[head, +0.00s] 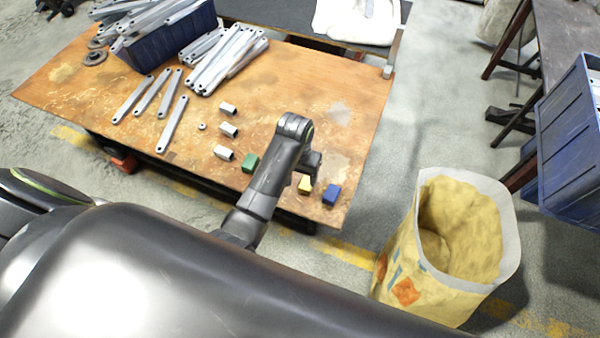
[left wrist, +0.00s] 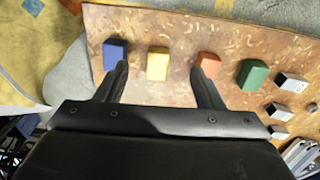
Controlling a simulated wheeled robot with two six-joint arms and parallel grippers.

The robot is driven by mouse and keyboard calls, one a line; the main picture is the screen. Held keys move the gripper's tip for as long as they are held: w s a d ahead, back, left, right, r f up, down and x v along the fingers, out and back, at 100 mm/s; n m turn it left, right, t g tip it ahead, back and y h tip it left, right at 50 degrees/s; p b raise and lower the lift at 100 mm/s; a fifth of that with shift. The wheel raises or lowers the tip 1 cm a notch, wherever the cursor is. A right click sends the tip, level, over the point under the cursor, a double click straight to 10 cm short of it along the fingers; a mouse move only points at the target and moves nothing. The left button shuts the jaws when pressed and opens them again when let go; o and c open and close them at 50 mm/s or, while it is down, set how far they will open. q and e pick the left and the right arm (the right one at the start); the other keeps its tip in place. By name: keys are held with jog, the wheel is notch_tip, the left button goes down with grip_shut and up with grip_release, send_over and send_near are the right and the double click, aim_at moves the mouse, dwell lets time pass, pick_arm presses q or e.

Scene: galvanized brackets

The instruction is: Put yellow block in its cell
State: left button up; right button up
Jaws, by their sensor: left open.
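The yellow block (head: 305,185) sits near the front right edge of the wooden table, beside the blue block (head: 331,195). My left gripper (head: 312,165) is over that edge and partly covers the yellow block in the head view. In the left wrist view, the open gripper (left wrist: 159,71) has its fingers apart, with the yellow block (left wrist: 157,62) showing in the gap. The blue block (left wrist: 115,52) is by the left finger and a red block (left wrist: 208,65) by the right finger. I cannot make out a cell for the yellow block. My right gripper is out of view.
A green block (head: 250,163) and metal square pieces (head: 228,130) stand left of the gripper. Long brackets (head: 172,123) and a blue bin (head: 178,42) of brackets lie farther back on the table (head: 70,72). A sack (head: 440,270) stands on the floor at right.

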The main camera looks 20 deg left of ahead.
pick_arm(q)
notch_tip(320, 180, up, 4)
jog(key=r+p, duration=0.1)
send_over(305, 186)
notch_tip(305, 186, down, 13)
jog(key=b, duration=0.3)
jog(key=shift+r, duration=0.15)
notch_tip(305, 186, down, 4)
jog(key=shift+f+b, duration=0.2)
jog(key=shift+b, duration=0.65)
jog(key=shift+f, duration=0.4)
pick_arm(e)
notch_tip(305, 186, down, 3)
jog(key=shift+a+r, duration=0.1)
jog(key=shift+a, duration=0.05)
pick_arm(q)
jog(key=shift+r, duration=0.1)
jog(key=c, duration=1.2)
